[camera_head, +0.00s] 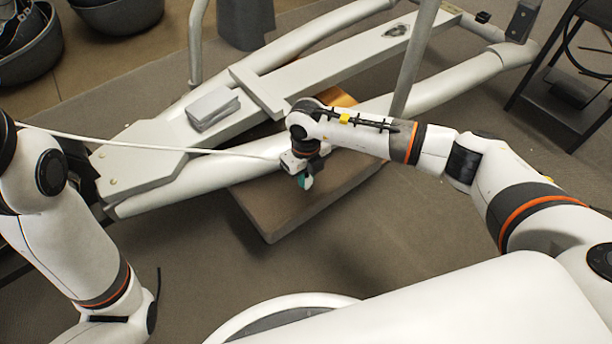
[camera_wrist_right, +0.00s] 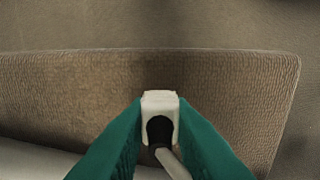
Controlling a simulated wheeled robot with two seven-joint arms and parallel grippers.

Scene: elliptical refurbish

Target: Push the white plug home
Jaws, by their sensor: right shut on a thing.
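My right gripper (camera_head: 305,181) points down above a brown padded board in the head view. In the right wrist view its green fingers (camera_wrist_right: 160,140) are shut on the white plug (camera_wrist_right: 160,97), which sits between the tips. A dark sleeve and a pale cable run from the plug toward the bottom of that view. In the head view a white cable (camera_head: 150,146) stretches from the left side to my right gripper. The plug is too small to make out in the head view. I see no socket for it. My left arm shows at the left edge; its gripper is not visible.
The brown padded board (camera_head: 262,222) lies under my right gripper, also in the wrist view (camera_wrist_right: 70,85). A grey-white machine frame (camera_head: 180,135) with long tubes surrounds it. A grey box (camera_head: 212,108) rests on the frame. Dark bins (camera_head: 40,50) stand at the upper left. Front floor is bare.

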